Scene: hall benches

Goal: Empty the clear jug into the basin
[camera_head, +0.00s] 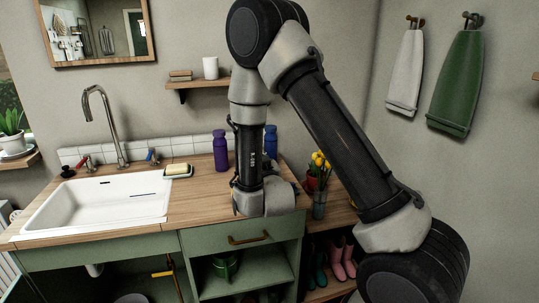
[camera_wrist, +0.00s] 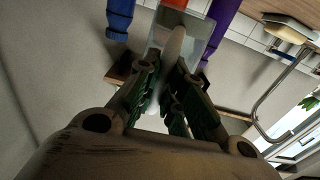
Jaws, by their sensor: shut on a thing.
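The clear jug (camera_wrist: 205,38) shows at the top of the wrist view as a see-through body with a pale, handle-like bar. My gripper (camera_wrist: 168,75) has its green-padded fingers shut on the jug at that bar. In the head view my arm hides the gripper and the jug; only my wrist shows above the wooden counter. The white basin (camera_head: 62,212) is set in the counter to the left, well apart from my wrist. It looks empty. The jug's contents and exact tilt cannot be told.
A purple bottle (camera_head: 220,150) and a blue bottle (camera_head: 270,142) stand behind my wrist. Soap on a dish (camera_head: 178,170) lies near the basin's right back corner. A tall faucet (camera_head: 103,120) rises behind the basin. Yellow flowers (camera_head: 319,163) stand right. Counter between basin and wrist is clear.

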